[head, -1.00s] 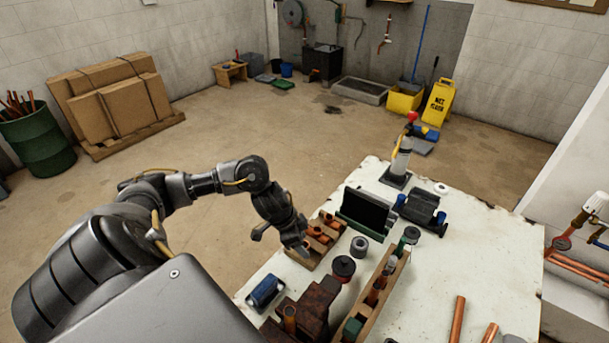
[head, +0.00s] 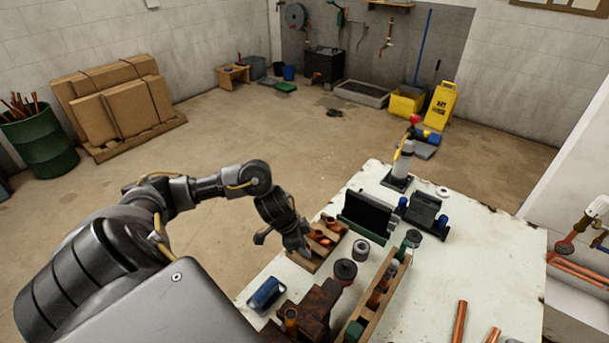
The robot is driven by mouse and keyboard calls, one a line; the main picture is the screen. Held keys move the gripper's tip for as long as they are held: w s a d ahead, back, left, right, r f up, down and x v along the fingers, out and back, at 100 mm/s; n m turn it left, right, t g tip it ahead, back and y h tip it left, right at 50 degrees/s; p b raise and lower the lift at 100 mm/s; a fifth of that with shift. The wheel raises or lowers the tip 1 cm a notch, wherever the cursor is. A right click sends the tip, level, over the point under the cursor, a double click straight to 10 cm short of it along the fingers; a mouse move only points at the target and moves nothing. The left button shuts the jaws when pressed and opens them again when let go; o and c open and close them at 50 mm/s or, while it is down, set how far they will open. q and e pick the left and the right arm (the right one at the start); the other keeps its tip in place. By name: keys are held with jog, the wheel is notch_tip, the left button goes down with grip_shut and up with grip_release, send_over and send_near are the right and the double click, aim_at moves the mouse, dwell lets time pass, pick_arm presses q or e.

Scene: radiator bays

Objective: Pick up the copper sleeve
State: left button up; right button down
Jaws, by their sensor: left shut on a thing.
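My left gripper (head: 304,250) reaches down at the near left part of a small wooden tray (head: 314,264) on the workbench. It is shut on a small piece there, taken to be the copper sleeve, which the fingers hide almost wholly. Other copper fittings (head: 322,237) lie in the tray just right of the fingers. I cannot tell whether the held piece is clear of the tray. My right gripper is not in view.
On the white bench (head: 440,285) stand a black screen-like panel (head: 368,217), a grey ring (head: 361,249), a dark red-topped spool (head: 345,270), a wooden rack (head: 384,290) of fittings and a blue object (head: 266,293). Copper pipes (head: 460,322) lie front right. The bench's right part is mostly clear.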

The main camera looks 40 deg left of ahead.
pick_arm(q)
notch_tip(320, 180, up, 3)
jog(key=shift+f, duration=0.1)
jog(key=s+a+r+b, duration=0.5)
jog(key=s+a+r, duration=0.3)
jog(key=s+r, duration=0.2)
jog(key=shift+s+a, duration=0.25)
jog(key=shift+s, duration=0.35)
